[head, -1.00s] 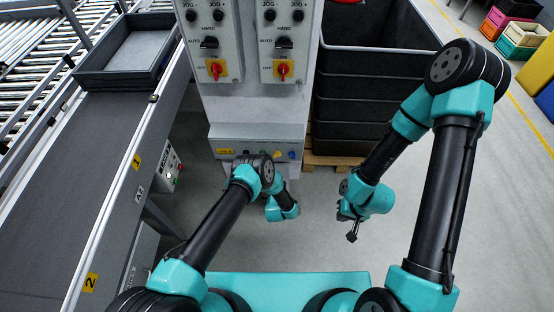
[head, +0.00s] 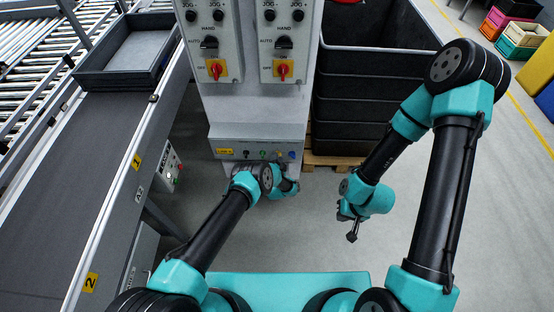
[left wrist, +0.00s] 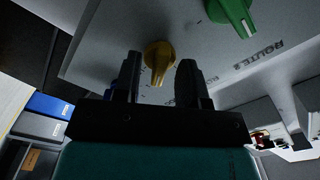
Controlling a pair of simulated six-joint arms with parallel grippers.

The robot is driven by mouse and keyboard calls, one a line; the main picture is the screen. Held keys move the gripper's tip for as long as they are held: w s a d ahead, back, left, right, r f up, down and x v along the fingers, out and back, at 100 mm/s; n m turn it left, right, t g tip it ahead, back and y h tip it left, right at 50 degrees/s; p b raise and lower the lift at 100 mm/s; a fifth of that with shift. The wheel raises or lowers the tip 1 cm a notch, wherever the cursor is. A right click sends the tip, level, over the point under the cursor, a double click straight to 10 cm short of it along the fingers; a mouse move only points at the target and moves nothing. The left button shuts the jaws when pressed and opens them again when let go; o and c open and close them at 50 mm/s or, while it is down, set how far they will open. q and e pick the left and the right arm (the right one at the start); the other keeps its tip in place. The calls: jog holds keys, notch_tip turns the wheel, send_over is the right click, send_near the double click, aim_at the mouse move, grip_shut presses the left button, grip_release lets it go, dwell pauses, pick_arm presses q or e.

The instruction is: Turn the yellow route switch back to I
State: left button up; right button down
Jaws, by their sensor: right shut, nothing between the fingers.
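The yellow route switch (left wrist: 158,60) is a knob on a light grey panel, in the upper middle of the left wrist view. In the head view the yellow knob (head: 278,154) is small, on the low grey box. My left gripper (left wrist: 160,78) is open, one finger on each side of the yellow knob; contact cannot be told. The knob's setting is not readable. In the head view my left fingers are hidden behind the forearm and wrist. My right gripper (head: 352,237) is shut and empty, hanging over the floor well right of the box.
A green knob (left wrist: 232,14) with a "ROUTE" label sits beside the yellow one. A blue knob (head: 292,154) is on its other side. Panels with red-yellow switches (head: 283,70) stand above. A conveyor (head: 85,160) is left; stacked black crates (head: 365,100) are right.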

pick_arm(q)
grip_shut()
jog(key=shift+n, duration=0.6)
jog(key=n, duration=1)
dwell(0.4)
jog(key=shift+n, duration=0.3)
